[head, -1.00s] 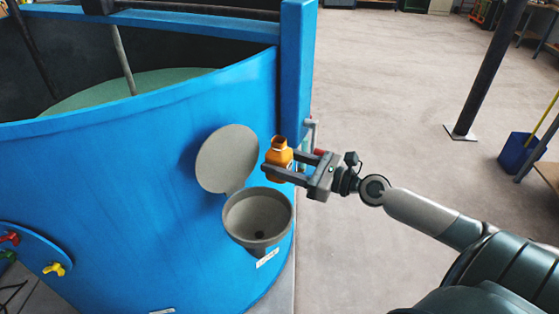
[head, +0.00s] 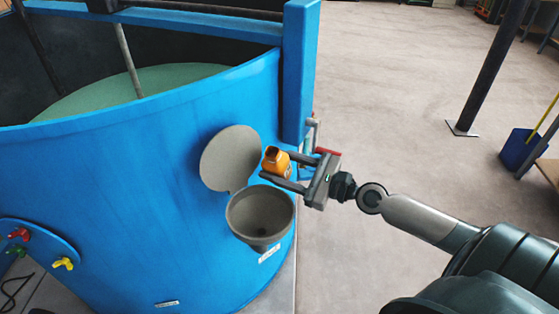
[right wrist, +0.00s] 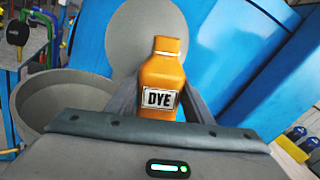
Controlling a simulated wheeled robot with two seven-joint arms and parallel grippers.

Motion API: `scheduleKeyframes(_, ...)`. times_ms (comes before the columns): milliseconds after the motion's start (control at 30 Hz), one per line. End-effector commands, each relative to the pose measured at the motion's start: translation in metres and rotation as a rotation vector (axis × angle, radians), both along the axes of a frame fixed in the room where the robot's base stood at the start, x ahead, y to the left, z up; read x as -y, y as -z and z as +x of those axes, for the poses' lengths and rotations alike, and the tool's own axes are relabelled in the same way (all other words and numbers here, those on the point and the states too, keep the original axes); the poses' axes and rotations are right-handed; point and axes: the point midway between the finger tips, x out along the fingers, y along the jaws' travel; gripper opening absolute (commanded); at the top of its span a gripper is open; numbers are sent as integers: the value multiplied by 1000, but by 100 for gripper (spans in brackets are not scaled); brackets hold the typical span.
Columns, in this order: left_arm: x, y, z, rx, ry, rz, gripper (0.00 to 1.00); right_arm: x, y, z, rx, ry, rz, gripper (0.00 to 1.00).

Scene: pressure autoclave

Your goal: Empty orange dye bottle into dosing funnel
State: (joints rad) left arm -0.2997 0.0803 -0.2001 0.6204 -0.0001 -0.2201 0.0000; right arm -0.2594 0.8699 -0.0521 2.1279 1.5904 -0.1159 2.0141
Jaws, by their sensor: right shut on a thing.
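The orange dye bottle (head: 277,161) is held between the fingers of my right gripper (head: 283,170). The grey dosing funnel (head: 260,216) is fixed to the blue tank wall, below and slightly left of the bottle. Its round grey lid (head: 230,158) stands open above it. In the right wrist view the funnel bowl (right wrist: 50,95) lies left of the bottle. My left gripper is not in view.
The large blue tank (head: 130,190) fills the left side and holds greenish content. A blue panel with coloured valves (head: 40,247) is at lower left. A dark post (head: 490,70) and blue bucket (head: 520,148) stand at right. The floor between is clear.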

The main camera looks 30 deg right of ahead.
Motion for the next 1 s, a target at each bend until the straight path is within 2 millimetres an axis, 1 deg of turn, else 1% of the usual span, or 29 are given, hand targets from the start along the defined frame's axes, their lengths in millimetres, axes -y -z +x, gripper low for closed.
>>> scheduleKeyframes(67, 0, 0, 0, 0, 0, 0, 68, -2, -2, -1, 69, 0, -114, 15)
scheduleKeyframes(100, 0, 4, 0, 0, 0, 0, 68, -1, 0, 0, 78, 0, -131, 15)
scheduleKeyframes(1000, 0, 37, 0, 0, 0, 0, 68, 13, 5, 8, 302, 0, -510, 15)
